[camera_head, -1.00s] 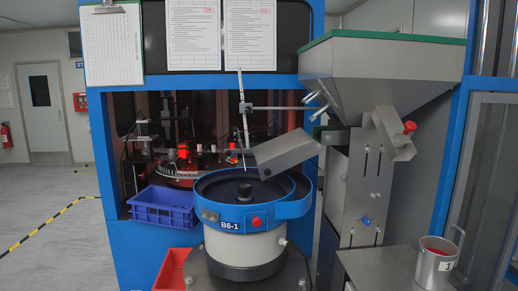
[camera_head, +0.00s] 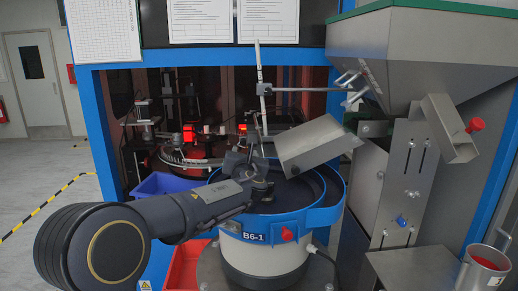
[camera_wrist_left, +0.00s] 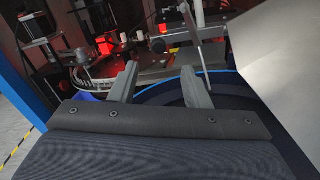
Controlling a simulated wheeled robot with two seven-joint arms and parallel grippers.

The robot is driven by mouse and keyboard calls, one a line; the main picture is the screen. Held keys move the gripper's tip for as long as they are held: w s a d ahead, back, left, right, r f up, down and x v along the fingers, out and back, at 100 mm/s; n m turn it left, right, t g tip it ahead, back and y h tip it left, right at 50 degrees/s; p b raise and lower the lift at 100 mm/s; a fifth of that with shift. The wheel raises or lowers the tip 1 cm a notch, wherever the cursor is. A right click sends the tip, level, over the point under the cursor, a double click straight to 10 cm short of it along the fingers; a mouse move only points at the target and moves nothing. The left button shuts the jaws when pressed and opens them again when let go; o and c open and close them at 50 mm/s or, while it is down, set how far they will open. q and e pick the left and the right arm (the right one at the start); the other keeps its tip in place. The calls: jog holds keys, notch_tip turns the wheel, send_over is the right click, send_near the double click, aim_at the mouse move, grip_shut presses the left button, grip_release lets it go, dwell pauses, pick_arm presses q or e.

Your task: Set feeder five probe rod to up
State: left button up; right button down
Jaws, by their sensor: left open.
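The probe rod (camera_head: 262,80) is a thin, pale, near-upright rod above the blue-rimmed feeder bowl (camera_head: 282,216). A clamp on a horizontal bar (camera_head: 305,90) holds it. My left gripper (camera_head: 256,148) is above the bowl, close to the rod's lower part, which is partly hidden behind it. In the left wrist view the gripper (camera_wrist_left: 160,70) is open with nothing between its fingers. There the rod (camera_wrist_left: 196,38) passes just right of the right finger, apparently beyond it. I cannot tell whether they touch. My right gripper is not in view.
A tilted metal chute (camera_head: 310,147) hangs over the bowl, close to the gripper's right. A steel hopper (camera_head: 420,55) stands at the right, with a red-lined cup (camera_head: 484,268) below. A blue crate (camera_head: 160,184) and a red bin (camera_head: 187,268) stand at the left.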

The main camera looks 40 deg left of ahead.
aim_at(244, 143)
pick_arm(q)
jog(key=p+x, duration=0.2)
jog(key=x, duration=0.5)
jog(key=shift+w+a, duration=0.1)
jog(key=shift+a, duration=0.1)
jog(key=shift+r, duration=0.1)
grip_shut()
